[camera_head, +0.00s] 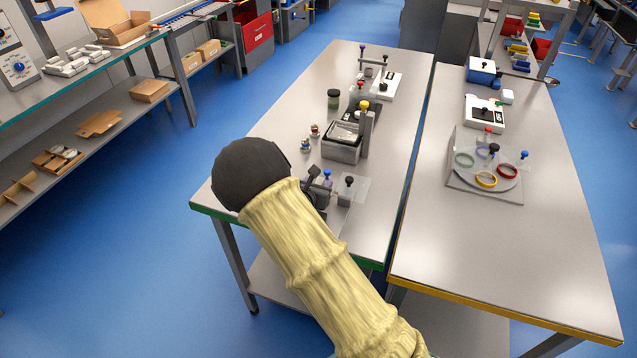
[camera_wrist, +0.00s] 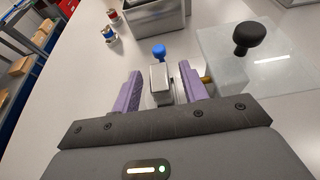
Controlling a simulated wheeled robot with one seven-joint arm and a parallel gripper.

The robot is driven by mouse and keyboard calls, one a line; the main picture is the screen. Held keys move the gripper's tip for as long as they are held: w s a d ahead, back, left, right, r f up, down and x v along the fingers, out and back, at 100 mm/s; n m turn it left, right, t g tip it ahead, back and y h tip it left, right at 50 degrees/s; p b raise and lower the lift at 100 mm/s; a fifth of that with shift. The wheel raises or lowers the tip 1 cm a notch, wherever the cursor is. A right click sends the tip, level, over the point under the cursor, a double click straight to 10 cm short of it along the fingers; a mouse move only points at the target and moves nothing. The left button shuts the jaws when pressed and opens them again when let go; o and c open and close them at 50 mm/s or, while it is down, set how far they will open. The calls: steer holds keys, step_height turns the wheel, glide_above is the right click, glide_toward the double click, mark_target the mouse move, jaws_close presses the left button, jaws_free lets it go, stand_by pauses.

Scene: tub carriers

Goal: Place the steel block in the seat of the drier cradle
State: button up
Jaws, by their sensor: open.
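My gripper (camera_wrist: 161,72) is open, with its two purple fingers on either side of a small grey metal block (camera_wrist: 160,80), which looks like the steel block. Visible gaps lie between the block and the fingers. In the head view my gripper (camera_head: 318,190) is low over the near end of the middle table, partly hidden by my arm. A blue knob (camera_wrist: 158,50) stands just beyond the block, and it also shows in the head view (camera_head: 328,174). I cannot tell for sure which fixture is the drier cradle; the block's support is mostly hidden.
A black knob (camera_wrist: 246,36) stands on a clear plate right of my gripper. A metal tub (camera_head: 341,150) with a yellow-knobbed post stands beyond. Two small spools (camera_wrist: 110,35) are at left. The right table (camera_head: 560,240) holds a ring fixture; its near end is clear.

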steer(key=b+v, duration=0.1)
steer(key=v, duration=1)
steer(key=shift+b, duration=0.3)
steer(key=s+d+m+g+h, duration=0.2)
steer(key=s+d+m+g, duration=0.75)
steer(key=d+m, duration=0.55)
steer(key=s+d+r+m+y, duration=0.2)
steer(key=s+r+m+y, duration=0.2)
steer(key=m, duration=1.2)
steer(key=s+y, duration=0.3)
steer(key=s, duration=0.3)
steer(key=shift+s, duration=0.15)
